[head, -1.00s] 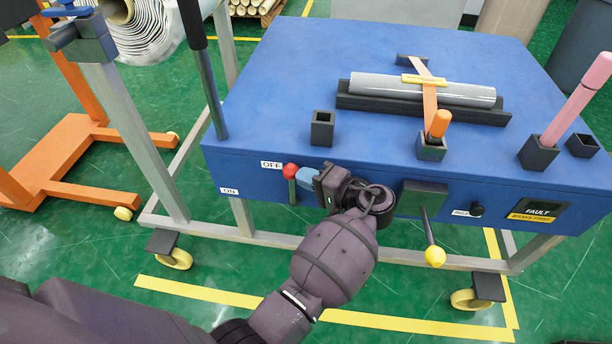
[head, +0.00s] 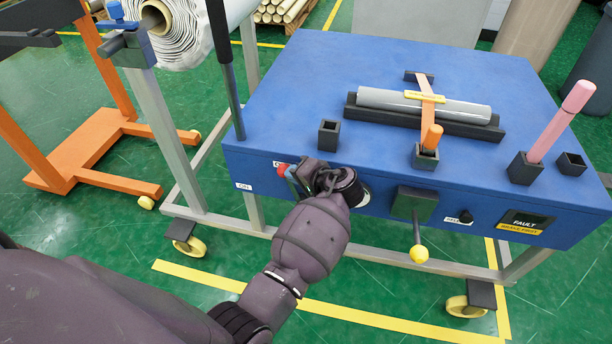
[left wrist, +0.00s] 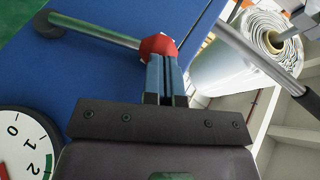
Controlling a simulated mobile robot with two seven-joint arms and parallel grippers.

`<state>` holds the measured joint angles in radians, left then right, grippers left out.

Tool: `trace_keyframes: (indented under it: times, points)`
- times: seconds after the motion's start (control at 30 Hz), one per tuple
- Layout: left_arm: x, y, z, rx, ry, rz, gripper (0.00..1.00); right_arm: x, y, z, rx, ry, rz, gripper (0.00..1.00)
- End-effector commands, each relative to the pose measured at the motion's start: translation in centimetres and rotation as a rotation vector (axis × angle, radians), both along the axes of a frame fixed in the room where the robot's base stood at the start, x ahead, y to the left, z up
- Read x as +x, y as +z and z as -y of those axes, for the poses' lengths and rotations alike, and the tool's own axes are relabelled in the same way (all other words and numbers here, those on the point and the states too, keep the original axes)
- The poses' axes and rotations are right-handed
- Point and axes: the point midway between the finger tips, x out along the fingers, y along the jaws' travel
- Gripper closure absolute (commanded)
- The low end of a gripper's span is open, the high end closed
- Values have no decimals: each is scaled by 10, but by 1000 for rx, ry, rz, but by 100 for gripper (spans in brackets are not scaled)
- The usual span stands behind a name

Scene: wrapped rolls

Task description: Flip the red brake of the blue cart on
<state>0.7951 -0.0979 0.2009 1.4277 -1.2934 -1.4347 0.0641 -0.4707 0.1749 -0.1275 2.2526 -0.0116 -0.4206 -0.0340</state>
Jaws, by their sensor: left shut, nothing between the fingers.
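The blue cart (head: 330,100) has a brake lever with a red knob (head: 283,170) on its front face. The knob is partly hidden by my gripper in the head view. It is up beside the mostly covered OFF label; the ON label (head: 243,186) is lower left. In the left wrist view the red knob (left wrist: 158,45) tops a grey rod (left wrist: 95,29) with a dark pivot. My left gripper (head: 291,174) is shut and empty. Its blue fingertips (left wrist: 163,62) are right at the knob, seemingly touching it; exact contact is unclear. My right gripper is out of view.
A black-gripped post (head: 222,60) rises at the cart's left corner. A yellow-knobbed lever (head: 419,252) juts from the front. A FAULT sign (head: 525,222) is at the right. A white roll (head: 185,25) and an orange frame (head: 75,155) stand left. A dial (left wrist: 25,145) shows in the wrist view.

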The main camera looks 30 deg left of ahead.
Motion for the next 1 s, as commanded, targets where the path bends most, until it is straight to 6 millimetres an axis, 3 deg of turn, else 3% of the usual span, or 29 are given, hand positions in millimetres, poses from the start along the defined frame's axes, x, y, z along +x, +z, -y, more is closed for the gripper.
trace_keyframes:
  times: [0.03,0.27,0.6,1.0]
  points:
    - [0,10,-8,-29,2,21,100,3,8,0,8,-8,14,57]
    - [-7,8,-38,-228,0,81,100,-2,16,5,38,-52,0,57]
    - [-19,-15,-78,-536,-1,165,100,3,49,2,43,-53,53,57]
    - [-29,-51,-105,-806,0,233,100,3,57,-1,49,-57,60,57]
